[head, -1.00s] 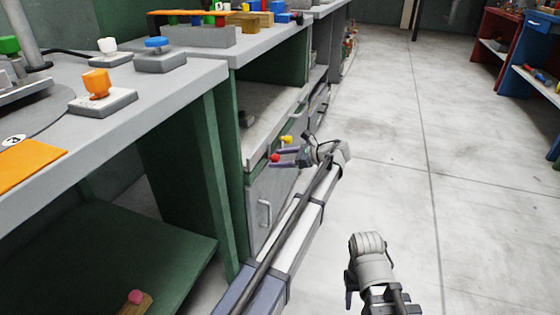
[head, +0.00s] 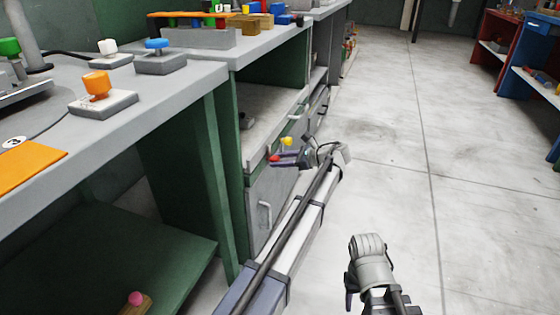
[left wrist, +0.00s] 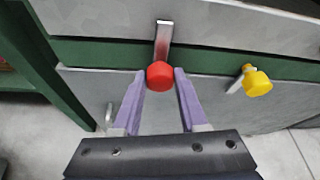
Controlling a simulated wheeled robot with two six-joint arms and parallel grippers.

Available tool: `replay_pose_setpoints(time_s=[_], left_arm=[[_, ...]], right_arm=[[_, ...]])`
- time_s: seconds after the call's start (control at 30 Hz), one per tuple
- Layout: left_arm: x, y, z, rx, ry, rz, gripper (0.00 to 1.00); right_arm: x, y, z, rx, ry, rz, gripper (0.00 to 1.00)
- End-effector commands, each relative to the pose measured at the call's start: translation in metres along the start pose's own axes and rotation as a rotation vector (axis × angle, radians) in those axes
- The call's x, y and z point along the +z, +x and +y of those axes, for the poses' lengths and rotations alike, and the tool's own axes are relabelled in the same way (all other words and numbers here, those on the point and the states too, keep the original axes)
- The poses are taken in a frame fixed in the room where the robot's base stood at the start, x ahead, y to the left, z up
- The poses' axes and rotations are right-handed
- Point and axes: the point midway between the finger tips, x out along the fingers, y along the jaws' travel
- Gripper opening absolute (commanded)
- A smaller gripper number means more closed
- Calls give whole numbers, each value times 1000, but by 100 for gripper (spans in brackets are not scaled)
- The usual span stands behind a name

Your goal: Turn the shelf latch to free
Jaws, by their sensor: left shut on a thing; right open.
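A red knob (left wrist: 160,75) sits at the lower end of a short metal bar (left wrist: 164,38) on the front of the grey shelf unit in the left wrist view; the bar points up across the green strip. The red knob also shows in the head view (head: 275,158). My left gripper (left wrist: 160,73) is shut on the red knob, one purple finger at each side. A yellow knob (left wrist: 257,83) on a tilted metal bar is to its right, apart from my fingers. My right gripper (head: 350,290) hangs low over the floor, its fingers mostly hidden.
A grey door with a handle (head: 265,216) is below the knobs, and an open shelf (head: 262,120) is above. A grey bench (head: 150,105) with colored knobs stands at the left. The floor (head: 390,160) to the right is clear.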

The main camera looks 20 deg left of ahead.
Motion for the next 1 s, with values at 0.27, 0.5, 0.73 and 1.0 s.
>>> replay_pose_setpoints(time_s=[0.27, 0.5, 0.73, 1.0], left_arm=[[-1, 0, 3, -47, -112, 0, 0], [-2, 1, 4, -117, -280, 0, 0], [-3, 1, 5, -175, -423, 1, 0], [-2, 0, 5, -218, -530, 1, 0]], right_arm=[[0, 4, 0, 0, 0, 0, 50], [-1, 12, -1, 0, 0, 0, 50], [-1, 20, -2, 0, 0, 0, 50], [-1, 25, -2, 0, 0, 0, 50]])
